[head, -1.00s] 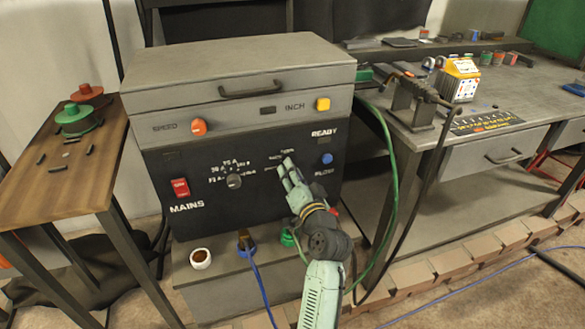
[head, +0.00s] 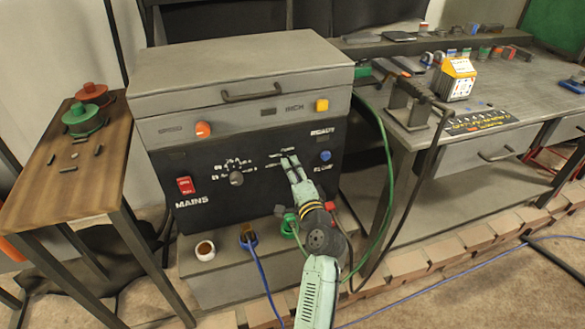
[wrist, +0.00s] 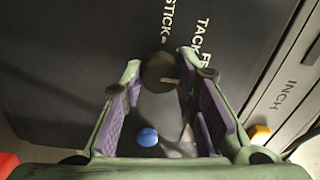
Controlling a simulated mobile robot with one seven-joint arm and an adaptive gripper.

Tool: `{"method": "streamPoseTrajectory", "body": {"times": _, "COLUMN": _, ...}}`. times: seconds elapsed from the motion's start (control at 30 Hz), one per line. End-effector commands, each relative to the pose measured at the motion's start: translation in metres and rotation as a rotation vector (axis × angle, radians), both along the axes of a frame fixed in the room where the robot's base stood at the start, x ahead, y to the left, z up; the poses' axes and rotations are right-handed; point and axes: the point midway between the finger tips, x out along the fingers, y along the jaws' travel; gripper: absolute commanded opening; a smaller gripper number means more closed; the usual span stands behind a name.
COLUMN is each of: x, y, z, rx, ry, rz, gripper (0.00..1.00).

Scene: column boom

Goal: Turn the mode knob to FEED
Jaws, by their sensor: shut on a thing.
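The mode knob (wrist: 157,72) is a dark round knob on the black panel in the wrist view. A short pale pointer mark on it points to the right of the picture. The labels STICK (wrist: 168,20) and TACK (wrist: 202,36) are beside it. A third label (wrist: 207,58) starting with F is mostly hidden behind the right finger. My gripper (wrist: 160,75) has its fingertips on either side of the knob and is shut on it. In the head view, my gripper (head: 289,161) reaches the panel's right half and hides the knob.
A blue button (wrist: 147,137) sits between my fingers, clear of the tips; it also shows in the head view (head: 325,156). A yellow INCH button (head: 322,105), another knob (head: 236,178) and a red MAINS switch (head: 186,186) are nearby. A green cable (head: 386,190) hangs at right.

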Motion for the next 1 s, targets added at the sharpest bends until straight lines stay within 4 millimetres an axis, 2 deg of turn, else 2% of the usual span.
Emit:
{"method": "streamPoseTrajectory", "body": {"times": 0.47, "x": 0.0, "y": -0.0004, "z": 0.0004, "rx": 0.016, "ry": 0.004, "rz": 0.0, "gripper": 0.0}}
{"method": "streamPoseTrajectory", "body": {"times": 0.5, "x": 0.0, "y": -0.0004, "z": 0.0004, "rx": 0.016, "ry": 0.004, "rz": 0.0, "gripper": 0.28}}
{"method": "streamPoseTrajectory", "body": {"times": 0.8, "x": 0.0001, "y": -0.0002, "z": 0.0001, "rx": 0.014, "ry": 0.004, "rz": -0.001, "gripper": 0.48}}
{"method": "streamPoseTrajectory", "body": {"times": 1.0, "x": 0.0, "y": -0.0001, "z": 0.0, "rx": 0.014, "ry": 0.004, "rz": -0.001, "gripper": 0.48}}
